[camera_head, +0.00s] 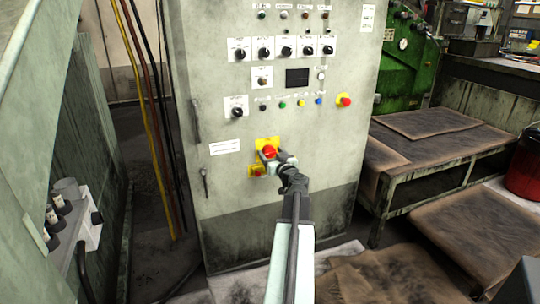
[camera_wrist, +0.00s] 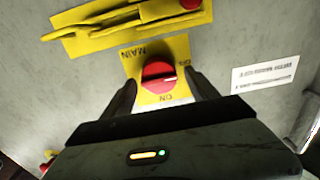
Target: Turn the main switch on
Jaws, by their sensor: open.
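The main switch is a red rotary knob (camera_wrist: 158,76) on a yellow plate (camera_wrist: 178,50) marked MAIN, ON and OFF, upside down in the wrist view. A white pointer line on the knob points right, toward the OFF marking. In the head view the red switch (camera_head: 269,151) sits low on the grey cabinet front, partly hidden by my gripper (camera_head: 279,160). My gripper is open, with one dark finger on each side of the knob in the wrist view. I cannot tell whether the fingers touch it.
The grey cabinet (camera_head: 230,180) carries black rotary knobs, coloured buttons and a red emergency stop (camera_head: 345,100) above the switch. A yellow piece (camera_wrist: 125,22) lies beside the switch plate. Cables (camera_head: 150,120) hang at left. A low bench (camera_head: 440,150) stands at right.

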